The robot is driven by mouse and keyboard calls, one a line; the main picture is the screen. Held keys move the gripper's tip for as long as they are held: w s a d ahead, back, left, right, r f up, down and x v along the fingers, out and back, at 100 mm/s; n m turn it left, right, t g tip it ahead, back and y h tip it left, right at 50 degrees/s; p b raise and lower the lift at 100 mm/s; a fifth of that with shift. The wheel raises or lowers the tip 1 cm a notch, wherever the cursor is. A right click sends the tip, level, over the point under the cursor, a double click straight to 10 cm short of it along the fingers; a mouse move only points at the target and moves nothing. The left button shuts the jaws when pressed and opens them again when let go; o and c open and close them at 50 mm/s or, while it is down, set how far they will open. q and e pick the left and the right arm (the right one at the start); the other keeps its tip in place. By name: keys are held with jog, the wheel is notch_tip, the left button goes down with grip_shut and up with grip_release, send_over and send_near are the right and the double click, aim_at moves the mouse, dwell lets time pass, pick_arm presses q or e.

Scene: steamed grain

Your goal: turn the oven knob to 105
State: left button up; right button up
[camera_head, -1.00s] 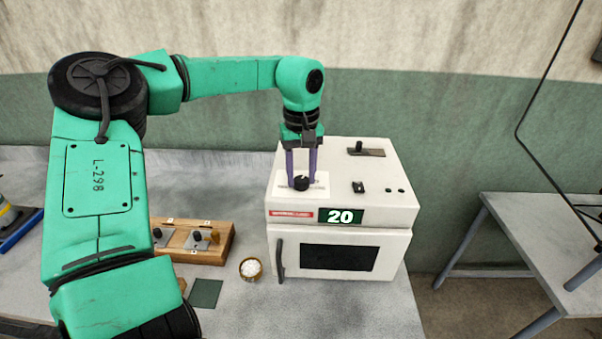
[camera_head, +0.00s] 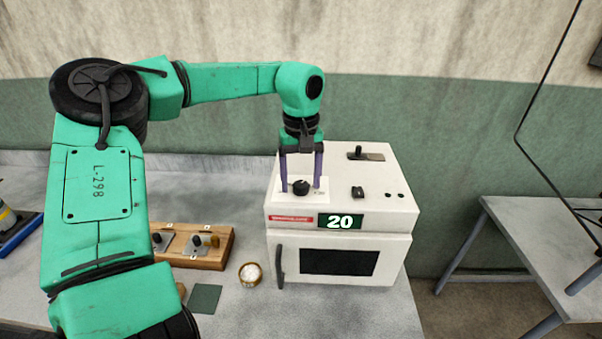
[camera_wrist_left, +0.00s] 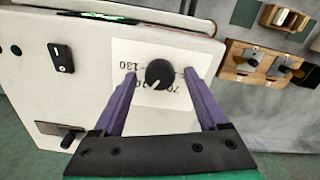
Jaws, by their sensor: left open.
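The white oven (camera_head: 287,210) stands on the table with its door shut, and its display (camera_head: 340,221) reads 20. The black round oven knob (camera_head: 301,187) sits on a white dial plate on top; it also shows in the left wrist view (camera_wrist_left: 159,73), with its pale pointer mark towards the lower left. Printed numbers such as 130 and 70 show around it. My left gripper (camera_head: 302,188) points down over the dial, open, with its purple fingers on either side of the knob and a gap to it. My right gripper is out of view.
A black switch (camera_head: 358,192) and a lever on a plate (camera_head: 366,153) are also on the oven top. A wooden block with metal fittings (camera_head: 215,259), a small bowl of white grain (camera_head: 250,272) and a dark green square (camera_head: 205,297) lie left of the oven.

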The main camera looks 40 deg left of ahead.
aim_at(301, 183)
pick_arm(q)
notch_tip(301, 183, up, 6)
jog(key=shift+w+r+b, duration=0.1)
jog(key=shift+b, duration=0.75)
notch_tip(301, 183, up, 8)
jog(key=shift+r, duration=0.15)
